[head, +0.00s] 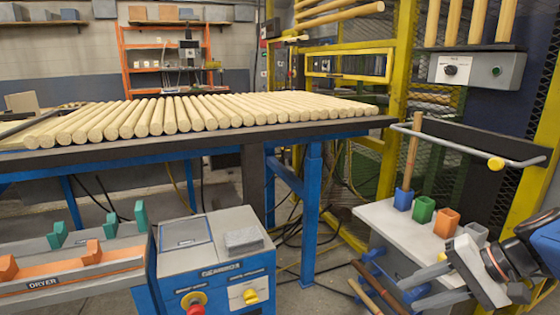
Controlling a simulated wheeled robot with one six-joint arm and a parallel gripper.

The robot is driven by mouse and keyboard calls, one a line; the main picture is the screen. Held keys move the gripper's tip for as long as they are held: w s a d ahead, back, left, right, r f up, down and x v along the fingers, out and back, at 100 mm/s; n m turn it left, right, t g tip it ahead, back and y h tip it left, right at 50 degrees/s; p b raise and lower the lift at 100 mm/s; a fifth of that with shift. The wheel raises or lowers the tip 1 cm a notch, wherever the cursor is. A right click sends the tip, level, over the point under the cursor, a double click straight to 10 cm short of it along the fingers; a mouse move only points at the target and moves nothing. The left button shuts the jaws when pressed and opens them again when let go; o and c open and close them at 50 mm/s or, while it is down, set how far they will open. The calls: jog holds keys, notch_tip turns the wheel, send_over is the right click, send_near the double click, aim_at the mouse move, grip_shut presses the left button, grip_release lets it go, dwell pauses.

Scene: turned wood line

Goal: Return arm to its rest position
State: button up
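My gripper (412,289) is at the lower right, in front of the small white-topped stand (385,214). Its two grey fingers point left and stand apart, with nothing visible between them. My arm (525,250) comes in from the right edge. A wooden rod (412,150) stands nearly upright in the blue cup (403,199) on the stand. Green (423,210), orange (446,223) and grey (474,234) cups stand beside it in a row, with no rods showing in them.
A blue-legged table (311,205) carries a row of many wooden rods (180,112). A grey bent rail (470,147) crosses above the stand. A dryer rack (75,275) and a control box (210,262) stand lower left. Rods (378,288) lean low beside the gripper. Yellow fencing (397,85) rises behind.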

jog(key=s+f+n+t+h, duration=0.1)
jog(key=s+f+n+h, duration=0.1)
jog(key=s+n+h, duration=0.3)
jog(key=n+h, duration=0.2)
jog(key=h, duration=0.1)
jog(key=shift+s+f, duration=0.3)
jog(key=shift+a, duration=0.1)
dwell(2.9)
